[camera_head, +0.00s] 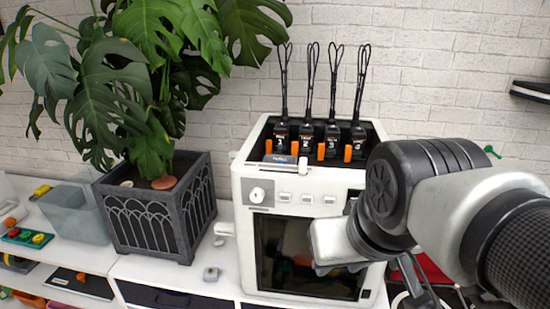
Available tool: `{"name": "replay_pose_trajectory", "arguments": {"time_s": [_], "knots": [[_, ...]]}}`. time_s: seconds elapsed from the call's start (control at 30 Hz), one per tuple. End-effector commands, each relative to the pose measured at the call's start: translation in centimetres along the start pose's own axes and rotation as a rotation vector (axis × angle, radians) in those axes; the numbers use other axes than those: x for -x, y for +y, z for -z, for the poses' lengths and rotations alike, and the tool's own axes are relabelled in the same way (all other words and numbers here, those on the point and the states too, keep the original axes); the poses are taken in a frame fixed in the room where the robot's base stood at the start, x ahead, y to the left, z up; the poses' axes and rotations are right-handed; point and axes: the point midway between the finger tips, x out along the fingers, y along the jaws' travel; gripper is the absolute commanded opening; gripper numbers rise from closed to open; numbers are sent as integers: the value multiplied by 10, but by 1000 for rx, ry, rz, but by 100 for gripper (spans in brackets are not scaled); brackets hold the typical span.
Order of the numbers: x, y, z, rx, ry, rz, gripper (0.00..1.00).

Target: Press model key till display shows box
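A white 3D printer (240,215) stands on the white shelf top, with a dark front window. Its front panel has a round knob (257,195) and a row of light keys, among them a left key (285,197), a middle key (307,198) and a right key (329,199). Their labels are too small to read, so I cannot tell which is the model key. A small display (280,160) sits on the top front edge; its text is unreadable. My gripper (325,266) is in front of the window's right part, below the keys. Its fingers are not clear. My arm hides the panel's right end.
Several black cartridges with cable loops and orange tabs (348,153) stand in the printer's top. A potted plant (150,210) is to the left. A small grey block (211,273) lies on the shelf (160,268). A clear bin (75,215) is farther left.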

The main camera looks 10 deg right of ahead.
Motion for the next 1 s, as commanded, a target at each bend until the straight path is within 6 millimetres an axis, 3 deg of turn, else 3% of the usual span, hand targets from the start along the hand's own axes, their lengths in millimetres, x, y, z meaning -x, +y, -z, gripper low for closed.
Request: {"name": "replay_pose_trajectory", "arguments": {"time_s": [0.43, 0.63, 1.0], "knots": [[0, 0, 0, 0, 0, 0, 33], [0, 0, 0, 0, 0, 0, 1], [0, 0, 0, 0, 0, 0, 0]]}}
